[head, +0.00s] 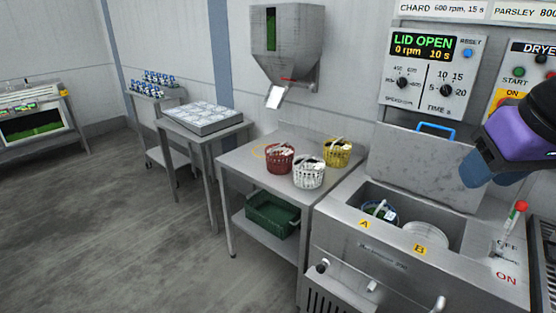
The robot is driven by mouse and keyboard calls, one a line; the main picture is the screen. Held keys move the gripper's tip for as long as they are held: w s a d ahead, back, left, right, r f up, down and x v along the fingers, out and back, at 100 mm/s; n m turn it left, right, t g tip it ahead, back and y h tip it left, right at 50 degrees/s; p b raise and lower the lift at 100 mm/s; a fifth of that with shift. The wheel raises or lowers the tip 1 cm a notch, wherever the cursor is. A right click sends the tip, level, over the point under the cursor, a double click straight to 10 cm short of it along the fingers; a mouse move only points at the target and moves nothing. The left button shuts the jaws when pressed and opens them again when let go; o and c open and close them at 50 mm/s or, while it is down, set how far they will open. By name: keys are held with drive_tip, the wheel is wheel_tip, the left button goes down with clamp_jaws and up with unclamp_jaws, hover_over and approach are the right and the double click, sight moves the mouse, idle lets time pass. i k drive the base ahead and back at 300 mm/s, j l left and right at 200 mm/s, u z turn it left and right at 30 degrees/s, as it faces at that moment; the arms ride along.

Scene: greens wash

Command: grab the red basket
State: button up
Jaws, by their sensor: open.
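The red basket (279,159) stands upright on the steel table (236,162) left of the washer, under the wall hopper's chute. A white basket (309,174) stands close to its right and front, and a yellow basket (337,153) stands further right and back. Each basket has a pale tag or handle at its top; what is inside is too small to tell. A purple and dark part of my arm shows at the right edge, well away from the red basket. My gripper's fingers do not show.
The steel machine with its lid open (420,165) stands right of the table, with a blue basket (380,212) in well A. A green crate (272,216) sits on the lower shelf. A hopper (287,45) hangs above. Floor at left (120,230) is clear.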

sight(276, 165)
drive_tip(key=i+j, duration=0.3)
drive_tip(key=i+j+z, duration=0.1)
drive_tip(key=i+j, duration=0.2)
drive_tip(key=j, duration=0.2)
drive_tip(key=i+j, duration=0.25)
drive_tip(key=j, duration=0.15)
drive_tip(key=i+j+z, duration=0.1)
drive_tip(key=i+j, duration=0.2)
drive_tip(key=j, duration=0.15)
drive_tip(key=i+j, duration=0.3)
drive_tip(key=i+j+z, duration=0.1)
drive_tip(key=i+j, duration=0.2)
drive_tip(key=j, duration=0.25)
drive_tip(key=i+j, duration=0.3)
drive_tip(key=i+j+z, duration=0.15)
drive_tip(key=i+j, duration=0.15)
drive_tip(key=j, duration=0.25)
drive_tip(key=i, duration=0.3)
drive_tip(key=j, duration=0.1)
